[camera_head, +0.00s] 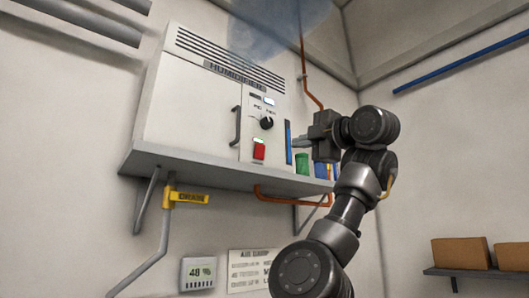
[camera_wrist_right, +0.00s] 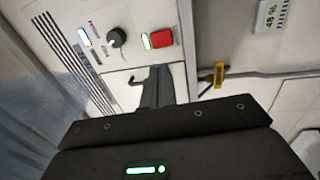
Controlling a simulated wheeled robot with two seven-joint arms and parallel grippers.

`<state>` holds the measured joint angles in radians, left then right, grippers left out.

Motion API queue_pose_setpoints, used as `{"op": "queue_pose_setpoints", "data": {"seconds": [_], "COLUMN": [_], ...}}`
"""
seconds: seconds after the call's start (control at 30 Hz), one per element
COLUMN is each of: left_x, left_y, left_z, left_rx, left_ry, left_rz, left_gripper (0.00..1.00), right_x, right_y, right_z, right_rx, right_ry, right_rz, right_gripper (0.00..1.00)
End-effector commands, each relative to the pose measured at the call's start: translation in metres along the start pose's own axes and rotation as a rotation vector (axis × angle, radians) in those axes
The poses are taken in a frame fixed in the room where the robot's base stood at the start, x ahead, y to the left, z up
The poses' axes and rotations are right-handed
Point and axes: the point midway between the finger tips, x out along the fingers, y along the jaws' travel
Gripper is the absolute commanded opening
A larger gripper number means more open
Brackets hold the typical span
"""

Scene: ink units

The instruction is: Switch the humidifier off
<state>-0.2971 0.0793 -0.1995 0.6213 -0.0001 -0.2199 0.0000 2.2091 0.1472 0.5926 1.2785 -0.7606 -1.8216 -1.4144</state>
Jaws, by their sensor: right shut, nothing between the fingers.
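The humidifier (camera_head: 185,115) is a white box on a wall shelf, with a vent grille and "HUMIDIFIER" lettering. Its panel carries a red switch (camera_head: 259,152) with a lit green lamp (camera_head: 259,141) beside it. A black knob (camera_head: 266,122) and a small lit display (camera_head: 268,101) sit above. The right wrist view also shows the red switch (camera_wrist_right: 161,39) and the knob (camera_wrist_right: 115,38). My right gripper (camera_head: 297,143) is shut and empty, to the right of the switch; its fingers (camera_wrist_right: 165,88) look apart from it. My left gripper is out of view.
A grey shelf (camera_head: 200,172) holds the humidifier, a green container (camera_head: 302,164) and a blue one (camera_head: 321,170). An orange pipe (camera_head: 300,200) runs below. A yellow-tagged pipe (camera_head: 190,197) and a "48 %" meter (camera_head: 198,273) are lower left. Bluish haze (camera_head: 275,30) hangs above.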

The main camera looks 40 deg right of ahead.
Motion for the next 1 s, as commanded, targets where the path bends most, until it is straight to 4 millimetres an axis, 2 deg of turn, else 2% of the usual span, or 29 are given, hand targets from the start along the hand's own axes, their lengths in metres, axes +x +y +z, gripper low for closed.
{"op": "queue_pose_setpoints", "data": {"seconds": [0.37,0.53,0.67,1.0], "left_x": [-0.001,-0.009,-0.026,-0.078], "left_y": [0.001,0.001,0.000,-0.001], "left_z": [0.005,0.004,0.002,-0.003], "left_rx": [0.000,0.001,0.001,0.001], "left_ry": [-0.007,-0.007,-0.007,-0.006], "left_rz": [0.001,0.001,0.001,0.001], "left_gripper": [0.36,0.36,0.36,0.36], "right_x": [-0.007,0.003,0.024,0.096], "right_y": [0.006,0.008,0.011,0.013], "right_z": [0.003,0.003,0.003,0.003], "right_rx": [-0.008,-0.008,-0.007,-0.008], "right_ry": [-0.003,-0.003,-0.003,-0.003], "right_rz": [0.008,0.007,0.005,0.003], "right_gripper": [0.00,0.00,0.00,0.00]}}
